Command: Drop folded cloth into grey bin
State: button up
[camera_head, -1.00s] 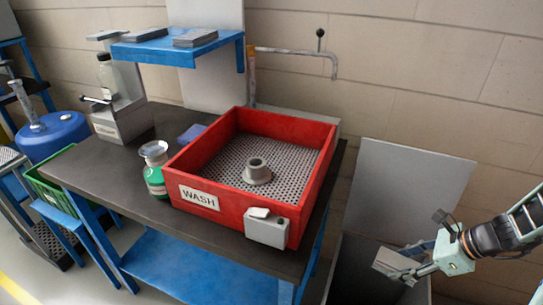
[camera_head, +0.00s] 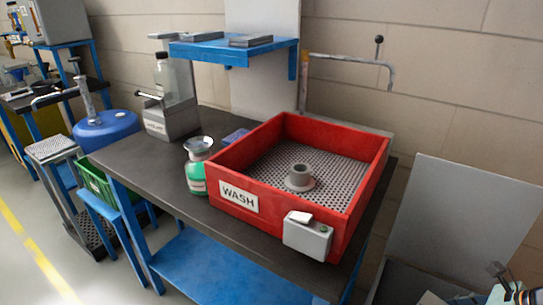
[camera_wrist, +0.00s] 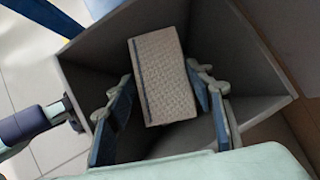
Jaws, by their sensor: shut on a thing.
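The folded cloth (camera_wrist: 162,55) is a beige, woven-looking block with a dark stripe along its left edge, in the middle of the wrist view. My gripper (camera_wrist: 156,80) is shut on it, one finger at each side. The cloth is over the open mouth of the grey bin (camera_wrist: 262,62), whose walls surround it in the picture. I cannot tell its height above the bin floor. In the head view the grey bin (camera_head: 400,284) is at the bottom right, under a raised grey panel (camera_head: 455,215). Only part of my arm shows in that corner; the cloth is hidden there.
A red wash tray (camera_head: 240,222) stands on the dark bench (camera_head: 122,163) left of the bin. A green bottle (camera_head: 196,178) and a dispenser (camera_head: 170,115) stand farther left. A blue shelf (camera_head: 225,53) and bent pipe (camera_head: 345,58) are behind.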

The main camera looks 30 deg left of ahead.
jog(key=o, duration=1.2)
jog(key=v, duration=1.2)
jog(key=shift+r, duration=0.1)
